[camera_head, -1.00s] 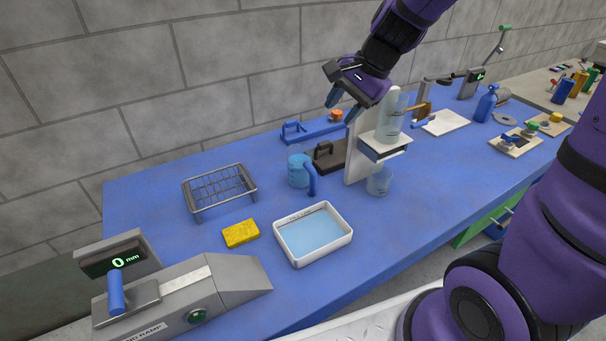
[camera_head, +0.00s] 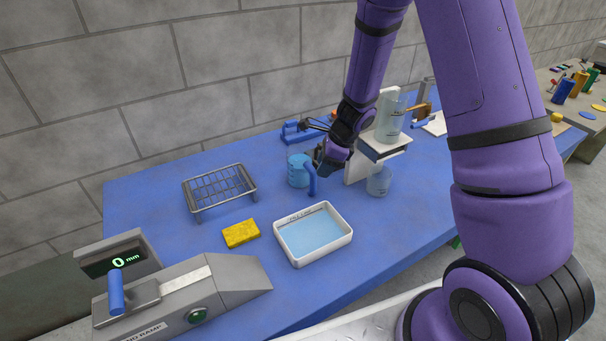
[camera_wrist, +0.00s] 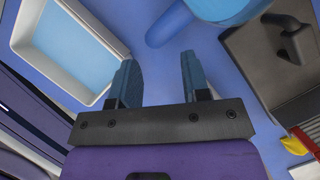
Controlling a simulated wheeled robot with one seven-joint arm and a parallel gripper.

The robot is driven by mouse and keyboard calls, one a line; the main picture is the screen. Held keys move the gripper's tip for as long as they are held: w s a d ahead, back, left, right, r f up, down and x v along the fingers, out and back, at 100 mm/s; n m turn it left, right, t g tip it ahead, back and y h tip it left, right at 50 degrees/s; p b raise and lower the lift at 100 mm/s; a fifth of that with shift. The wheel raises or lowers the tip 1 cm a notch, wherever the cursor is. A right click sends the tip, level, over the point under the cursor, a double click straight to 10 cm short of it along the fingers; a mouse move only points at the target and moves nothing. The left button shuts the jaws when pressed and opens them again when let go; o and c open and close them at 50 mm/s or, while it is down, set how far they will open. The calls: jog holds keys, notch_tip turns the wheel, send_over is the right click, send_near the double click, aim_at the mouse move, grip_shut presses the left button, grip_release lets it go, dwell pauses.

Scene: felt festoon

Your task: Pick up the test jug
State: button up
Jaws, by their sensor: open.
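The test jug, a translucent blue vessel (camera_head: 297,171) with a thick blue handle on its right side, stands upright on the blue bench. In the wrist view the jug (camera_wrist: 225,8) is cut off by the top edge, and its handle (camera_wrist: 170,24) lies just beyond my fingertips. My gripper (camera_head: 319,160) is close to the right of the jug in the head view, near the handle. In the wrist view my gripper (camera_wrist: 160,78) has its two blue fingers apart with only bench between them. No contact with the handle is visible.
A white tray of pale blue liquid (camera_head: 347,236) stands in front. A dark block with a handle (camera_wrist: 265,60) lies beside the jug. A white stand (camera_head: 361,165) holds a clear cylinder (camera_head: 389,122), with a clear beaker (camera_head: 379,182) below. A wire rack (camera_head: 219,187) and yellow sponge (camera_head: 240,234) are left.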

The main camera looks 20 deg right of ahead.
aim_at(315, 179)
jog(key=x, duration=0.6)
jog(key=shift+a+f, duration=0.15)
grip_shut()
